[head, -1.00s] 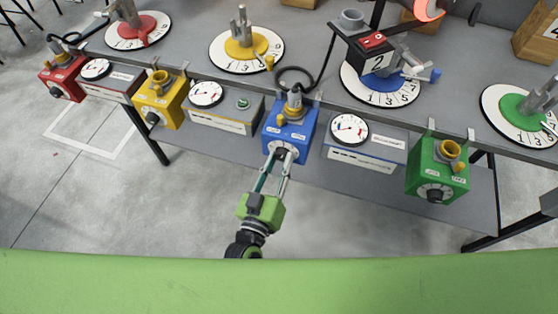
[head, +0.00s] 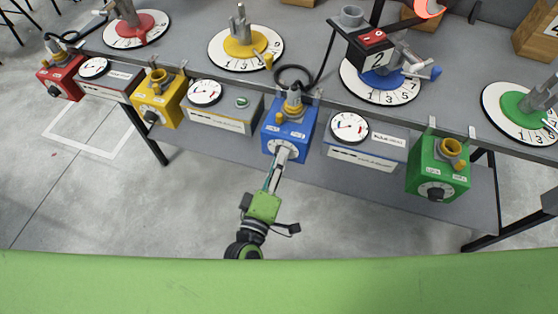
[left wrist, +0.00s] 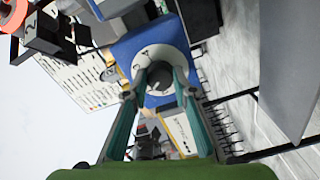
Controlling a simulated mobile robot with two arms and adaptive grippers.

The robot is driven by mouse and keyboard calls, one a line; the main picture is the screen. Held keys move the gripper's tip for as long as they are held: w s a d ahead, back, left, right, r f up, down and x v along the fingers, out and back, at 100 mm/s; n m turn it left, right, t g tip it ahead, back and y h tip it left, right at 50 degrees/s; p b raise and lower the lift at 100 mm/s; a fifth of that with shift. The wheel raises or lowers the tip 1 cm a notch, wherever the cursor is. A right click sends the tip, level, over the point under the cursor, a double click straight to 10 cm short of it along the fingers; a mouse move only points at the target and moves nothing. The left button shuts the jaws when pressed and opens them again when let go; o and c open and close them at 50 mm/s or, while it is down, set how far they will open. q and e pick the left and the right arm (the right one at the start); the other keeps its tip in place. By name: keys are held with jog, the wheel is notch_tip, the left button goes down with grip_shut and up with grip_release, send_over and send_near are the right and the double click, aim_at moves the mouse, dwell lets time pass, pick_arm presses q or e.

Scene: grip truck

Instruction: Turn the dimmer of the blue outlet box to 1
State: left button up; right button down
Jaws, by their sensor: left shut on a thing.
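The blue outlet box (head: 304,150) hangs at the table's front edge, with a cable plugged into its top. Its front carries a white round dial (head: 290,143) with a dark dimmer knob in the middle. My left gripper (head: 281,156) reaches up from below and is shut on the knob, which its fingers hide in the head view. In the left wrist view the two fingertips press on either side of the dimmer knob (left wrist: 160,77), in front of the blue box (left wrist: 133,43). I cannot read the dial setting. My right gripper is not in view.
A yellow box (head: 172,92) and a gauge panel (head: 230,120) are to the left, another gauge panel (head: 375,160) and a green box (head: 450,178) to the right. The floor below is open.

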pick_arm(q)
jog(key=shift+n, duration=0.7)
jog(key=shift+c, duration=0.2)
jog(key=o, duration=1.1)
jog(key=v, duration=1.2)
